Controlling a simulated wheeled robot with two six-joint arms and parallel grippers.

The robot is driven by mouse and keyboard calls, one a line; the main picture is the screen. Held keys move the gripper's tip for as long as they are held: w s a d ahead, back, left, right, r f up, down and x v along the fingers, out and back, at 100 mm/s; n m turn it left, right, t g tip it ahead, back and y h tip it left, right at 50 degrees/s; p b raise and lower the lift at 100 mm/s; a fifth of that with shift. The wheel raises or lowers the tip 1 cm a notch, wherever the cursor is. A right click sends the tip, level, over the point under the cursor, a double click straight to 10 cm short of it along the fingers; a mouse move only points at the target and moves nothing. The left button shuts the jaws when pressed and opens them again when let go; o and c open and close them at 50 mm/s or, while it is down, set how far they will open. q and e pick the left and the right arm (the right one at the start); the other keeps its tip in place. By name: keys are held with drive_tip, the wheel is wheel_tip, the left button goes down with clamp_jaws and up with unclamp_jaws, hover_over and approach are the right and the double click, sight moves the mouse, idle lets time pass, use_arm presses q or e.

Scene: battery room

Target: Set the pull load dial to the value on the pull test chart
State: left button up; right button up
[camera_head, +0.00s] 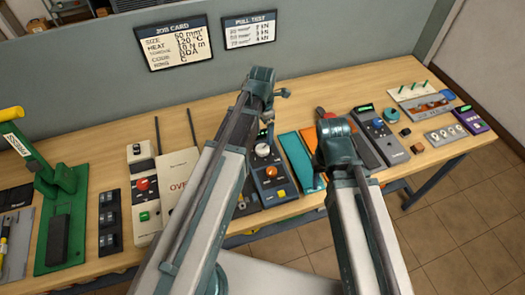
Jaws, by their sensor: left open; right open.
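The pull test chart (249,31) hangs on the grey partition behind the bench, with three rows of small values that are hard to read. I cannot tell for sure which control is the pull load dial. A grey device with a blue knob (378,123) and a green display stands right of my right gripper. My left gripper (268,98) is open above the back of the bench. My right gripper (334,138) is open above the bench's middle; its fingers are mostly hidden.
The job card (173,41) hangs left of the chart. A green press (62,205) with a yellow handle stands at left. A pale box with a red knob (145,184) stands beside an oven-like box (179,180). A purple device (471,119) stands far right.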

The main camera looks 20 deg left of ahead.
sight(262, 149)
use_arm(q)
wheel_tip(262, 149, down, 9)
drive_tip(key=b, duration=0.7)
drive_tip(key=shift+b, duration=0.4)
use_arm(e)
wheel_tip(262, 149, down, 9)
drive_tip(key=shift+r, duration=0.1)
use_arm(q)
drive_tip(key=shift+r, duration=0.1)
drive_tip(key=c, duration=1.4)
drive_tip(key=shift+o, duration=0.2)
